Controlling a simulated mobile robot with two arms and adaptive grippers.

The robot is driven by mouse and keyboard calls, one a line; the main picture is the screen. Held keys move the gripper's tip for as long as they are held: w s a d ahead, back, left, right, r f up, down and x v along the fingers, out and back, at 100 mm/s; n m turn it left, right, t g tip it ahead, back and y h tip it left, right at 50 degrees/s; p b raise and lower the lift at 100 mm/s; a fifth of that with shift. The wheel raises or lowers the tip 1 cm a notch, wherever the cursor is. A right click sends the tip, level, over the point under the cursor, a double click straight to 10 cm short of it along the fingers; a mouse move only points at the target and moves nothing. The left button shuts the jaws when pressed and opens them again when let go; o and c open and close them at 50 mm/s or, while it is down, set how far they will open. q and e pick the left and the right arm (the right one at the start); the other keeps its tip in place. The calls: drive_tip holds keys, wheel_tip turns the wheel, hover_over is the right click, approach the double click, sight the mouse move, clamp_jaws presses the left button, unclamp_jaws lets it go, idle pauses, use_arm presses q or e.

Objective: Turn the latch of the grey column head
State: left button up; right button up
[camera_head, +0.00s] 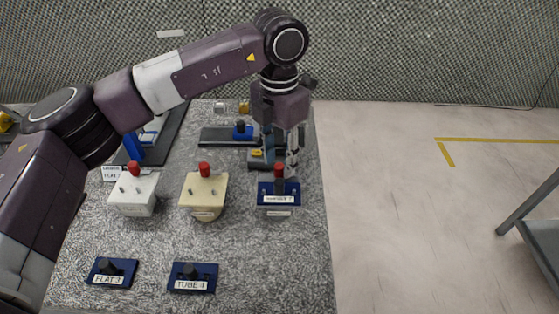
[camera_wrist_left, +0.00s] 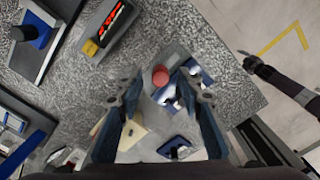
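The head nearest the bench's right edge has a red knob (camera_head: 279,170) and a blue plate (camera_head: 279,191) with white labels. I take it as the grey column head; its grey top (camera_wrist_left: 172,58) and red knob (camera_wrist_left: 160,75) show in the left wrist view. My left gripper (camera_head: 291,165) points down just behind and above this knob. In the left wrist view its fingers (camera_wrist_left: 163,92) are spread on either side of the knob, with nothing held. Contact with the latch cannot be told. A dark arm, likely my right, ends in a small gripper (camera_wrist_left: 250,63).
A cream head (camera_head: 204,190) and a white head (camera_head: 133,194), each with a red knob, stand to the left. Blue plates labelled FLAT 3 (camera_head: 110,273) and TUBE 4 (camera_head: 193,278) lie in front.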

sight(280, 166)
use_arm(q)
wheel_tip(280, 166, up, 11)
idle(0.3)
